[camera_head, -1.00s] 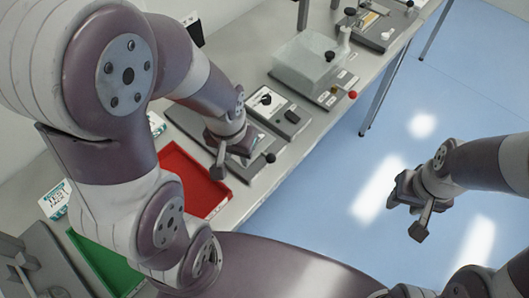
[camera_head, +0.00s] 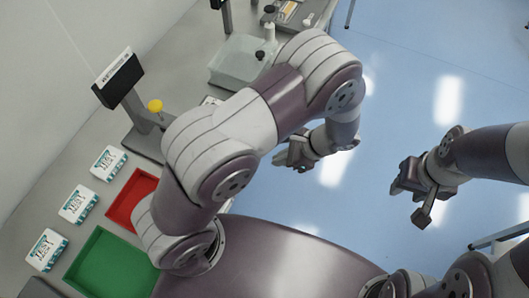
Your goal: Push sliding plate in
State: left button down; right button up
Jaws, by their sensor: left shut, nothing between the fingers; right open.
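I cannot make out the sliding plate; my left arm crosses the middle of the bench and covers that stretch. My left gripper (camera_head: 293,155) is shut and empty, over the blue floor to the right of the bench edge. My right gripper (camera_head: 408,192) is open and empty, also over the floor, further right. Neither gripper appears to touch anything.
A green tray (camera_head: 84,254) and a red tray (camera_head: 126,194) lie on the bench at lower left. Several test boxes (camera_head: 78,204) stand beside them.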

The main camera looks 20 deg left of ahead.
pick_arm(q)
jog(key=shift+m+y, duration=0.3)
jog(key=shift+m, duration=0.1)
jog(key=a+f+b, duration=0.1)
jog(key=a+f, duration=0.1)
jog(key=a, duration=0.1)
jog(key=a+f+b, duration=0.1)
jog(key=a+f, duration=0.2)
jog(key=a, duration=0.1)
jog(key=a+f+b, duration=0.2)
jog(key=a, duration=0.2)
jog(key=shift+s+a+f, duration=0.1)
jog(key=shift+f, duration=0.15)
